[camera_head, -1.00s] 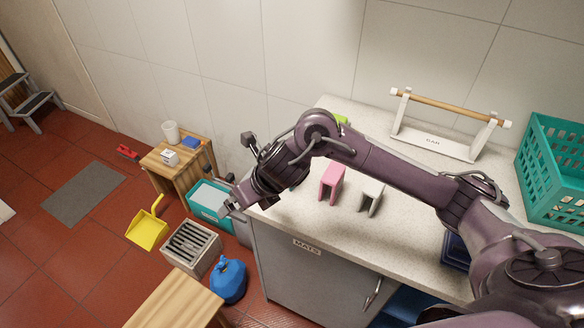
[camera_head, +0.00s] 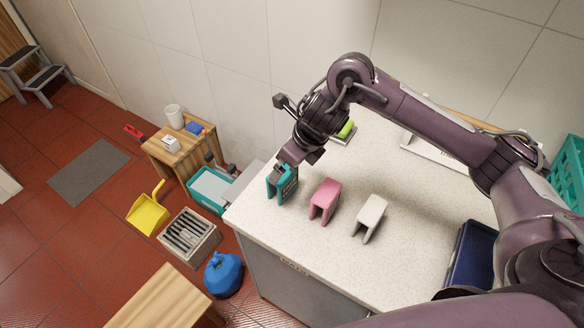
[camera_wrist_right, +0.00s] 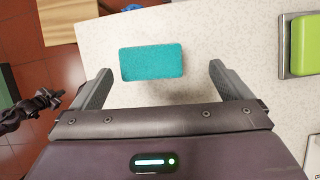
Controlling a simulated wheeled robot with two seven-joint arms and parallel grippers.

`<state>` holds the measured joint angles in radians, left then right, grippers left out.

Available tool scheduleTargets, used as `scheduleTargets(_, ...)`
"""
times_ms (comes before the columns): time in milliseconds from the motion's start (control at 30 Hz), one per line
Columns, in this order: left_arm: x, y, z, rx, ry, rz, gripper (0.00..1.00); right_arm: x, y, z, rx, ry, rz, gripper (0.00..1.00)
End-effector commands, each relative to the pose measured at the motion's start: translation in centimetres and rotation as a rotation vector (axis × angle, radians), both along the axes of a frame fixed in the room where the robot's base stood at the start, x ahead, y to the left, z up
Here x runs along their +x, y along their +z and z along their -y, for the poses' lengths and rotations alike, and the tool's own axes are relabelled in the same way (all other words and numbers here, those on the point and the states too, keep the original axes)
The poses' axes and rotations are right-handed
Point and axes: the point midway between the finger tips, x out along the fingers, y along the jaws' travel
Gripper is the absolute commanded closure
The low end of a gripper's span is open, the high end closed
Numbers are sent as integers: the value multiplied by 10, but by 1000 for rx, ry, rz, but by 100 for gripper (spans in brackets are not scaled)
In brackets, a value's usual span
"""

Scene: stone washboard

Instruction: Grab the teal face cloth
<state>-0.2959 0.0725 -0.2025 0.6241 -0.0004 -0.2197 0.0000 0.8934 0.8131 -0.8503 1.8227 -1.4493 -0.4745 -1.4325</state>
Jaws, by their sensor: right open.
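The teal face cloth (camera_head: 276,186) stands folded like a small tent on the speckled counter, near its left end. My right gripper (camera_head: 287,166) is above it with the jaws pointing down, partly hiding it in the head view. In the right wrist view the cloth (camera_wrist_right: 152,62) shows as a flat teal rectangle between the two open fingers (camera_wrist_right: 160,72), with a gap on each side. The gripper holds nothing. A pink cloth (camera_head: 325,198) and a white cloth (camera_head: 371,216) stand in a row to the right. My left gripper is not in view.
A green block on a tray (camera_wrist_right: 304,45) lies behind the cloths. A dark blue tray (camera_head: 471,262) and a teal basket (camera_head: 570,170) are at the right. The counter (camera_head: 300,240) is clear in front. A teal tub (camera_head: 206,191) stands beyond its left end.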

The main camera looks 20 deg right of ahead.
Motion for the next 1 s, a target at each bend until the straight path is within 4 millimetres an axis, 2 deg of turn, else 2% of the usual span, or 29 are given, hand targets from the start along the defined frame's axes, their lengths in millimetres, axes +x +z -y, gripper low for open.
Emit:
scheduleTargets(233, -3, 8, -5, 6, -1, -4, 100, 6, -24, -7, 1, -1, -5, 2)
scheduleTargets(433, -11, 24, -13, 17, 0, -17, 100, 7, -49, -17, 0, -1, -9, 2)
scheduleTargets(600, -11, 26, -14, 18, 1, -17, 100, 15, -69, -21, 1, -1, -3, 2)
scheduleTargets(867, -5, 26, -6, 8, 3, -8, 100, 16, -73, -22, 0, 0, 0, 2)
scheduleTargets(1000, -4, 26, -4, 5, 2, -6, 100, 16, -72, -22, 0, 0, 0, 19)
